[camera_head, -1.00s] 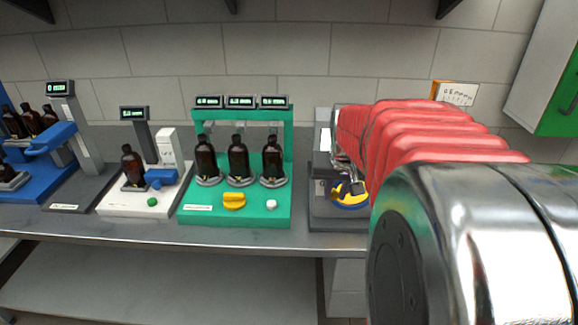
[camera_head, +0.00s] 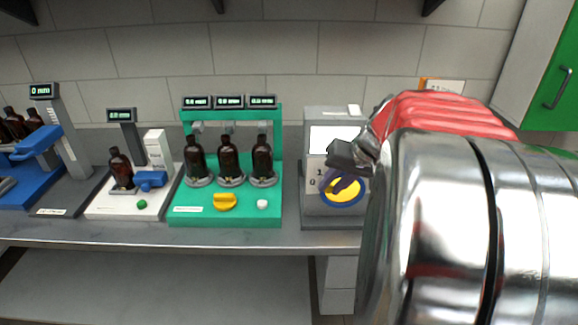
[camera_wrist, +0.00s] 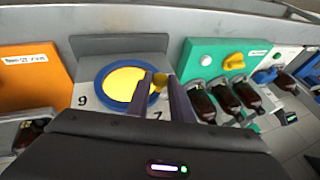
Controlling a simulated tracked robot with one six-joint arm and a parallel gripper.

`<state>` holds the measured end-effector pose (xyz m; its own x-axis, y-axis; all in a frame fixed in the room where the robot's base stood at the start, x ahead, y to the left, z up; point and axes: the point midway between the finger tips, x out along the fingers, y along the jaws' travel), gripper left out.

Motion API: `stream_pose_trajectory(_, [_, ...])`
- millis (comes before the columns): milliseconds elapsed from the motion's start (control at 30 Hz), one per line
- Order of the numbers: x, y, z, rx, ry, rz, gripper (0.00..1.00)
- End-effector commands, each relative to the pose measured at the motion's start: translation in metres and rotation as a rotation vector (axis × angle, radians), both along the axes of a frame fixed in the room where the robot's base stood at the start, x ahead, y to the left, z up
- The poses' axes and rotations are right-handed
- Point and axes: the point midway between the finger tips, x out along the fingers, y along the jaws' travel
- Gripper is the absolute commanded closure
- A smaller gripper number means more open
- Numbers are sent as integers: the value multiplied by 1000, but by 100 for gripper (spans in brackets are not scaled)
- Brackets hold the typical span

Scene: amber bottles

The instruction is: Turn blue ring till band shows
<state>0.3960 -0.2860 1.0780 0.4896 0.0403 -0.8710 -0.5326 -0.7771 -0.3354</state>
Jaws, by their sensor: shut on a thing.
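The blue ring (camera_head: 341,206) surrounds a yellow disc (camera_head: 350,193) on the front of a grey machine (camera_head: 313,213) at the right of the bench. In the wrist view the blue ring (camera_wrist: 98,86) also surrounds the yellow disc (camera_wrist: 122,84). My gripper (camera_head: 343,184) reaches across the ring from the upper right, its purple fingers over the disc. In the wrist view my gripper (camera_wrist: 160,82) is shut on a small yellow-brown knob (camera_wrist: 160,79) at the ring's side. A blank white window (camera_head: 335,139) sits above the ring; no band shows in it.
A green stand (camera_head: 225,216) with several amber bottles, a yellow knob (camera_head: 225,202) and a white button (camera_head: 262,204) stands to the left. A white scale (camera_head: 110,209) is further left. An orange block (camera_wrist: 30,82) shows in the wrist view.

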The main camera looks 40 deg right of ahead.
Motion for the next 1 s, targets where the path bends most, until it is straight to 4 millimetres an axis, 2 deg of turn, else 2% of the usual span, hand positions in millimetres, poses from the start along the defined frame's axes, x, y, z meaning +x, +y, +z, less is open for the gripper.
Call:
stream_pose_trajectory(200, [-6,-6,0,68,-41,-4,100])
stream_pose_trajectory(567, [-5,-6,1,76,-48,-2,100])
stream_pose_trajectory(600, [-5,-6,1,76,-48,-2,77])
stream_pose_trajectory(800, [-4,-6,2,76,-51,-1,63])
stream_pose_trajectory(1000, [-4,-5,3,76,-53,-1,62])
